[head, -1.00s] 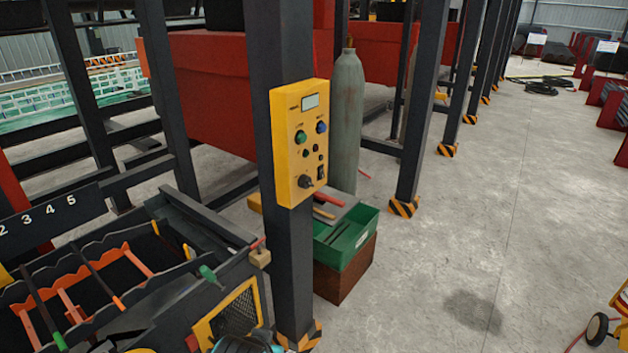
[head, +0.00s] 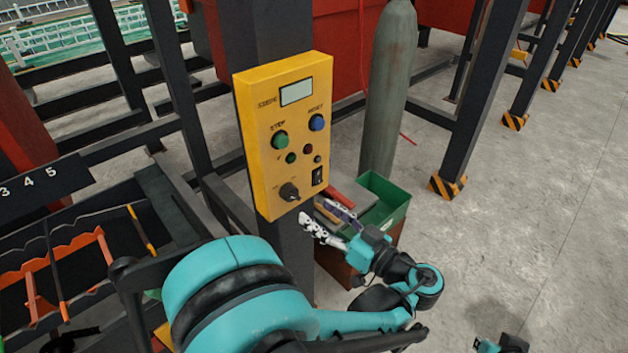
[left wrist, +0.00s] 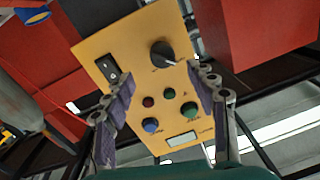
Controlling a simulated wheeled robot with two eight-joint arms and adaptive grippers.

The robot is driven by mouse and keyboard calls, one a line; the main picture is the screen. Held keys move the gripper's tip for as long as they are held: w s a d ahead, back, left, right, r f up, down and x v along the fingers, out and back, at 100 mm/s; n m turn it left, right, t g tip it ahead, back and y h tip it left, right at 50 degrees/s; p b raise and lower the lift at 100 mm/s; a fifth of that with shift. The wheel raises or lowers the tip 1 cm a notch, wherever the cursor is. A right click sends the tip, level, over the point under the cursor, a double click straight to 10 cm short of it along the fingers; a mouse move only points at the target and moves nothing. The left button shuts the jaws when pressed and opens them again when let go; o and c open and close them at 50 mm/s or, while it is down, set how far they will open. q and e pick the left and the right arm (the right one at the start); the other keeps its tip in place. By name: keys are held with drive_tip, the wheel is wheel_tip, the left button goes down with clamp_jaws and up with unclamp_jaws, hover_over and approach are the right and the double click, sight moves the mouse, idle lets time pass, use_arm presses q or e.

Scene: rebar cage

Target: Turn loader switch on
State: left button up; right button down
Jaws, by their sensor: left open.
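A yellow control box (head: 285,130) is fixed to a dark steel post. It has a display (head: 296,92), a green button (head: 279,140), a blue button (head: 317,122), small round lamps or buttons, a black rotary knob (head: 289,192) and a black rocker switch (head: 318,176). My left gripper (head: 322,215) is open and empty, just below and right of the box's lower edge. In the left wrist view the open fingers (left wrist: 160,82) frame the panel, with the knob (left wrist: 162,54) and rocker switch (left wrist: 107,72) beyond them, apart from them. The rocker's position is unclear.
A green bin (head: 385,205) stands on a brown box behind my left gripper. A grey gas cylinder (head: 388,90) stands right of the post. A dark rack with orange dividers (head: 75,250) is at left. Open concrete floor (head: 540,210) lies to the right.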

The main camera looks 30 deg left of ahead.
sight(296, 198)
use_arm(q)
drive_tip(key=b+x, duration=0.1)
drive_tip(key=x, duration=0.6)
drive_tip(key=shift+a+r, duration=0.1)
drive_tip(key=shift+a, duration=0.3)
drive_tip(key=c, duration=1.2)
